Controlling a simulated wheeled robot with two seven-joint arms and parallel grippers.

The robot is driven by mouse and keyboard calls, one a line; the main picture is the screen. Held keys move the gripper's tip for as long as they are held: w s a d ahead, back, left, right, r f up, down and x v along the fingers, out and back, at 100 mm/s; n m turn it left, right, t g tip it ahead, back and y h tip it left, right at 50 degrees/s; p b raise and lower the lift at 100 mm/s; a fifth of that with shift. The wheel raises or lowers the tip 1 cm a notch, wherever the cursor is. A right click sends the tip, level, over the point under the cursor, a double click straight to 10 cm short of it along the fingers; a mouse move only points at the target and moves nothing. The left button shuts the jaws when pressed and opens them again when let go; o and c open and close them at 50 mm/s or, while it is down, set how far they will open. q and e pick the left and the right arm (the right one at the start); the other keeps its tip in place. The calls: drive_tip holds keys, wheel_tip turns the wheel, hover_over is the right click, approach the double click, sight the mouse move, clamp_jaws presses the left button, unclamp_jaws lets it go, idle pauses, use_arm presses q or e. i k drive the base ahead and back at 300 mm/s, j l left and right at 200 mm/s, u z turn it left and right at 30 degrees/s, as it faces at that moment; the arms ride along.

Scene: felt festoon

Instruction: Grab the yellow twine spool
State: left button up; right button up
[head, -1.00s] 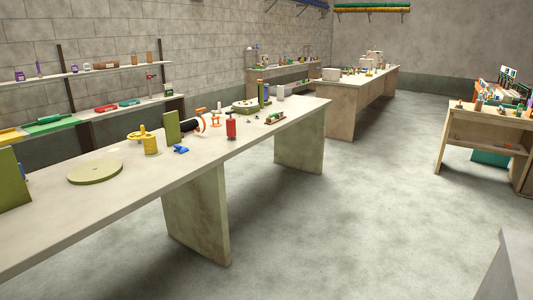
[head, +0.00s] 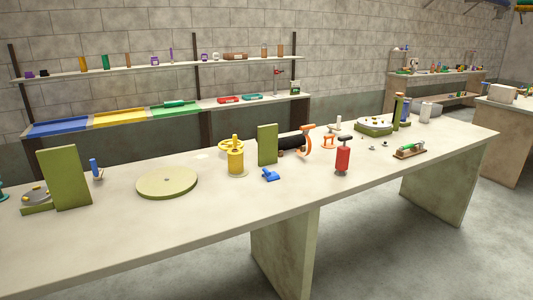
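A yellow spool (head: 236,160), which looks like the twine spool, stands upright on the long pale workbench (head: 330,190). It has a wide spoked top and a round base. It stands between a flat olive-green disc (head: 167,182) on its left and an upright olive-green block (head: 267,145) on its right. A small blue piece (head: 270,175) lies just to its right, nearer the front edge. Neither of my grippers is in view.
A red canister-like item (head: 343,156), an orange stand (head: 305,141) and a dark cylinder (head: 291,142) stand farther right. Another olive-green panel (head: 65,178) stands at the left. A wall shelf (head: 150,68) runs behind. The bench front is clear.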

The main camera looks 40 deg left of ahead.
sight(235, 155)
drive_tip(key=i+u, duration=0.25)
drive_tip(key=i, duration=0.2)
drive_tip(key=i+l+u, duration=0.25)
drive_tip(key=i, duration=0.2)
drive_tip(key=i+l+u, duration=0.25)
drive_tip(key=i, duration=0.2)
drive_tip(key=i+l+u, duration=1.05)
drive_tip(key=l+u, duration=0.2)
